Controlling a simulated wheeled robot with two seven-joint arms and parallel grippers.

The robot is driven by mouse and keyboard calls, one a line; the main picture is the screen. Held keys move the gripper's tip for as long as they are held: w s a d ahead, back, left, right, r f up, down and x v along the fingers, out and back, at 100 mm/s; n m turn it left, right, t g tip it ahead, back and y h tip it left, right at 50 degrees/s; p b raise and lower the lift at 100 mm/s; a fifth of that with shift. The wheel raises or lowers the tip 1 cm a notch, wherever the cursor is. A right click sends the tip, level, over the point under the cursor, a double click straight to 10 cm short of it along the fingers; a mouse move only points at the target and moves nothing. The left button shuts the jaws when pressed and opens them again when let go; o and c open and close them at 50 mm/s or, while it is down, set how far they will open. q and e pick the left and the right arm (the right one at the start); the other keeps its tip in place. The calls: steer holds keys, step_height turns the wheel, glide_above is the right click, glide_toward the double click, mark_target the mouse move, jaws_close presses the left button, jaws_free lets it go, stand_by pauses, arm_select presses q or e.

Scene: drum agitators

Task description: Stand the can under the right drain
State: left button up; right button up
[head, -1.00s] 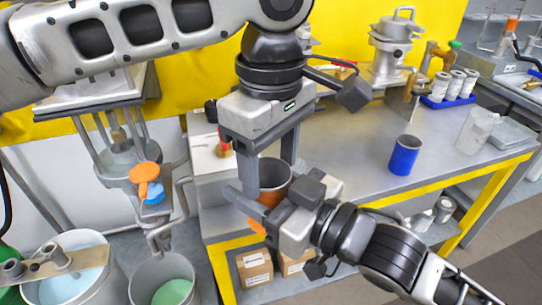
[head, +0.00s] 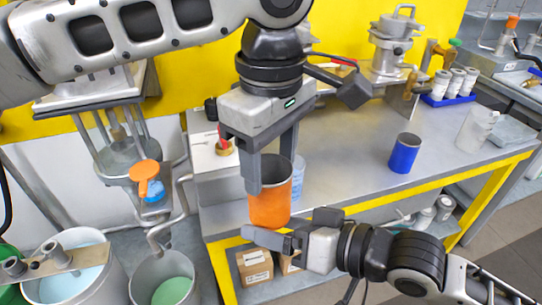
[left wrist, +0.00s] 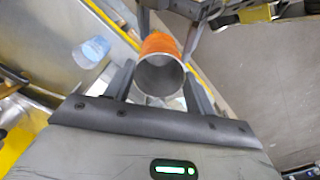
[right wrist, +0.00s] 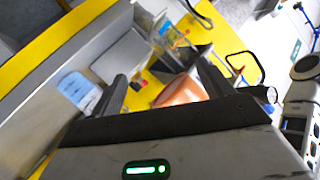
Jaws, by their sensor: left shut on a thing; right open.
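An orange can (head: 270,205), open at the top, hangs upright in my left gripper (head: 270,180), in front of the table's edge. My left gripper points down and is shut on its wall; the can also shows between the fingers in the left wrist view (left wrist: 162,48). My right gripper (head: 265,238) is open just below the can, pointing left; it looks apart from it. The can shows beyond its fingers in the right wrist view (right wrist: 182,90). A curved drain pipe (head: 163,232) comes down at left over a bucket. I cannot tell which outlet is the right drain.
A bucket with green liquid (head: 168,290) and one with pale blue liquid (head: 65,285) stand at lower left. A blue can (head: 404,153) stands on the grey table (head: 345,150). A clear beaker (head: 298,182) is behind the orange can. Cartons (head: 255,266) sit below.

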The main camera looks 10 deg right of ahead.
arm_select(q)
steer(key=w+a+f+m, duration=0.1)
steer(key=a+f+m, duration=0.3)
steer(key=a, duration=0.9)
steer(key=w+a+f+m, duration=0.1)
steer(key=a+f+m, duration=0.2)
steer(key=a+f, duration=0.7)
steer(key=a, duration=0.3)
steer(key=shift+a+m, duration=0.15)
steer(key=shift+m, duration=0.25)
arm_select(e)
steer(key=s+d+f+h, duration=0.2)
steer(key=f+h, duration=0.1)
steer(key=f, duration=0.6)
steer(key=s+d+f+h, duration=0.3)
steer(key=f+h, duration=0.1)
steer(key=f, duration=0.6)
steer(key=shift+d+t, duration=0.25)
steer(key=shift+t, duration=0.15)
arm_select(q)
steer(key=shift+w+f, duration=0.1)
steer(key=shift+f, duration=0.05)
